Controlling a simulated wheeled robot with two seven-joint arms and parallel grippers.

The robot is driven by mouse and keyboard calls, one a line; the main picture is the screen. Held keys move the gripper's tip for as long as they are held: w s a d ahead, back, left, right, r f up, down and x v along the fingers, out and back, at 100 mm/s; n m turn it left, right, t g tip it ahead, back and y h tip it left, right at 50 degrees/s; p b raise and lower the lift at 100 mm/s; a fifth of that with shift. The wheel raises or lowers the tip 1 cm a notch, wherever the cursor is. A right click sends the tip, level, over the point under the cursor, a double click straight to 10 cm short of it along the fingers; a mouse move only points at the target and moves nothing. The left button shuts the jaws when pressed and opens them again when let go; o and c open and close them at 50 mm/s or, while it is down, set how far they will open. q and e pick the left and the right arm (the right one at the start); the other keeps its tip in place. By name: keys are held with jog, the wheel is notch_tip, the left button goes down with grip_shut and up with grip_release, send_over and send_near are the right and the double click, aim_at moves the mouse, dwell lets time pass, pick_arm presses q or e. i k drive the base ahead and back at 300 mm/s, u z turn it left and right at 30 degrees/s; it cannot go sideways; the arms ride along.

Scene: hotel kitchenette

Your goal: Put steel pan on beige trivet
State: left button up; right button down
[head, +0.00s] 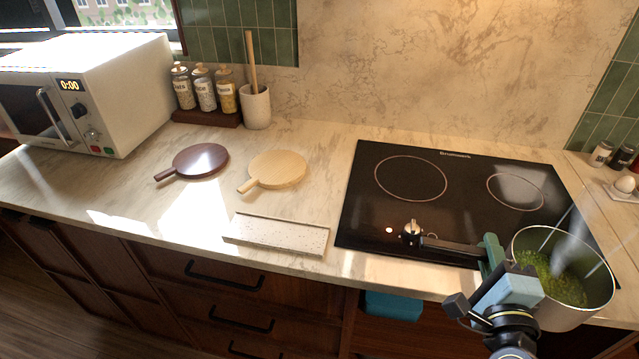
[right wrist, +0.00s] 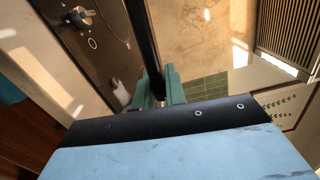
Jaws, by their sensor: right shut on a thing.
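The steel pan (head: 525,244), with green contents, is at the front right corner of the hob. Its lower part overlaps the counter's front edge; I cannot tell whether it touches anything below. Its dark handle (head: 455,246) points left over the hob and also shows in the right wrist view (right wrist: 140,35). My right gripper (head: 492,252) is shut on the handle near the pan's body; its green fingers also show in the right wrist view (right wrist: 160,90). The beige trivet (head: 278,168), round with a short handle, lies bare on the counter left of the hob. My left gripper is out of view.
A dark brown trivet (head: 200,160) lies left of the beige one. A speckled flat tray (head: 275,234) lies in front. Jars (head: 204,90), a utensil crock (head: 256,107) and a microwave (head: 90,95) stand behind and left. The black hob (head: 455,195) is otherwise clear. Shakers (head: 601,154) and an egg cup stand right.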

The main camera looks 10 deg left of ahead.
aim_at(258, 178)
jog(key=z, duration=0.35)
jog(key=k, duration=0.8)
jog(key=u, duration=0.2)
jog(key=i, duration=0.55)
jog(key=u, duration=1.2)
jog(key=i, duration=0.6)
jog(key=u, duration=0.5)
